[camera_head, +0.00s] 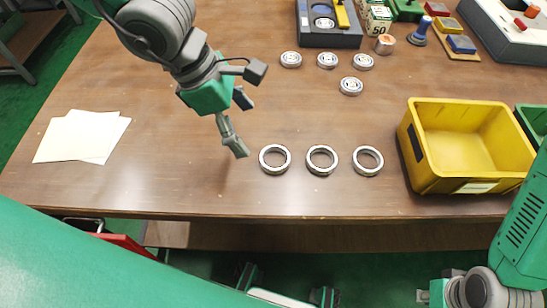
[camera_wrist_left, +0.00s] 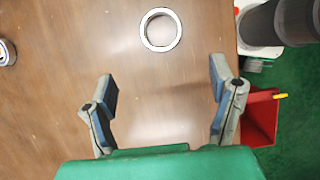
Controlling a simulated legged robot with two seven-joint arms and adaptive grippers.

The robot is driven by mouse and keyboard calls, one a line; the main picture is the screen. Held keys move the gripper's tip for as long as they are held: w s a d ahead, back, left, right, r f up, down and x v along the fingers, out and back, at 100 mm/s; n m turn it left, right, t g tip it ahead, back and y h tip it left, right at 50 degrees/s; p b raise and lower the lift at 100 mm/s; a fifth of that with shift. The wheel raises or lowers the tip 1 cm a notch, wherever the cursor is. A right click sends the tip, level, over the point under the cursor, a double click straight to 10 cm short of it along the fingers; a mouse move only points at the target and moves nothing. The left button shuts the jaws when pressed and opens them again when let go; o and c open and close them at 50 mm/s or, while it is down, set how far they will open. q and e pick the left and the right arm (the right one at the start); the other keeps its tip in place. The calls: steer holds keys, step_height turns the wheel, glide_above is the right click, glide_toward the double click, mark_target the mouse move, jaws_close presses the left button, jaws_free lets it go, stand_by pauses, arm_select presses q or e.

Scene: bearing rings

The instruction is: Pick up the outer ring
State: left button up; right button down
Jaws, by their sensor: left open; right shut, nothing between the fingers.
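Three open metal rings lie flat in a row near the table's front edge: a left ring (camera_head: 275,172), a middle ring (camera_head: 322,174) and a right ring (camera_head: 367,173). My left gripper (camera_head: 241,122) is open and empty, above the table and to the left of the left ring. In the left wrist view its fingers (camera_wrist_left: 163,85) are spread wide over bare wood, and one ring (camera_wrist_left: 146,40) lies beyond the tips, apart from them. My right gripper (camera_head: 424,296) is low at the bottom right, shut and mostly cut off, away from the rings.
A yellow bin (camera_head: 425,168) stands right of the rings. Several filled bearings (camera_head: 327,60) lie farther back, before a dark fixture (camera_head: 328,37). White papers (camera_head: 60,140) lie at left. The wood between papers and rings is clear.

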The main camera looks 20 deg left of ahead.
mark_target(274, 156)
arm_select(q)
steer(key=b+x, duration=0.1)
steer(key=x, duration=0.1)
steer(key=b+x, duration=0.1)
steer(key=x, duration=0.2)
steer(key=shift+w+d, duration=0.2)
steer(key=shift+d, duration=0.25)
steer(key=b+x, duration=0.4)
steer(key=shift+d+f, duration=0.1)
steer(key=shift+f, duration=0.15)
steer(key=shift+d+f, duration=0.15)
steer(key=shift+d, duration=0.45)
steer(key=shift+a, duration=0.15)
steer(key=c, duration=1.3)
steer(key=shift+a, duration=0.15)
arm_select(e)
step_height(274, 156, down, 7)
steer(key=shift+d+f, duration=0.15)
steer(key=shift+d, duration=0.05)
